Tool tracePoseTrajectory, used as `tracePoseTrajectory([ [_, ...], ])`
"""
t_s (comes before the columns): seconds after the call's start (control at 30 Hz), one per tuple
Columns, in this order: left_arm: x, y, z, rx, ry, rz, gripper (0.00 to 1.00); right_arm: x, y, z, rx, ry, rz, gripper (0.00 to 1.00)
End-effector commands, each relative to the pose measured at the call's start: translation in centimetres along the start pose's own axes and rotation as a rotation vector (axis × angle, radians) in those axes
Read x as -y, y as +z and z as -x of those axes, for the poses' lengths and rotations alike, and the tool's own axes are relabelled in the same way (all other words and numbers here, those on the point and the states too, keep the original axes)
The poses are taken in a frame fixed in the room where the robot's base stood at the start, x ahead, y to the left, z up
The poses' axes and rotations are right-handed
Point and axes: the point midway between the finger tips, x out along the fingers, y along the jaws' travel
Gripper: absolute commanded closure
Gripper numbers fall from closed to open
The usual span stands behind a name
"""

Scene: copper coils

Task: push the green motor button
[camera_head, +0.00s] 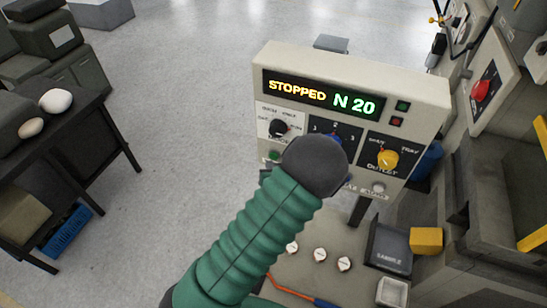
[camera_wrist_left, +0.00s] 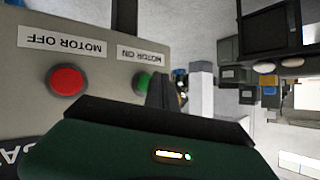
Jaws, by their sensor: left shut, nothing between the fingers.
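The green motor button (camera_wrist_left: 143,82) sits on a beige panel under an upside-down MOTOR ON label in the left wrist view. The red MOTOR OFF button (camera_wrist_left: 66,79) is to its left. A dark finger of my left gripper (camera_wrist_left: 160,90) overlaps the right edge of the green button; I cannot tell whether they touch. My left gripper is shut and empty. In the head view my left arm's dark rounded end (camera_head: 315,165) covers part of the control panel (camera_head: 430,100) and hides the fingers. My right gripper is not in view.
The panel display (camera_head: 322,97) reads STOPPED N 20. A black knob (camera_head: 279,128) and a yellow OUTLET knob (camera_head: 388,158) are beside my arm. A sample box (camera_head: 390,249) and yellow block (camera_head: 426,240) are below right. A dark table (camera_head: 75,125) stands left; open floor lies between.

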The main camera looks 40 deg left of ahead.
Motion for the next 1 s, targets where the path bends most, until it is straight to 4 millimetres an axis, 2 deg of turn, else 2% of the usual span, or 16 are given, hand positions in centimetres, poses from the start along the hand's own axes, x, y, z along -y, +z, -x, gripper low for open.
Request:
tracePoseTrajectory([
  [1.0,-0.40,-0.68,-0.77,0.000,0.000,0.000,1.00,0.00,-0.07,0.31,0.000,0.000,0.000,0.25],
])
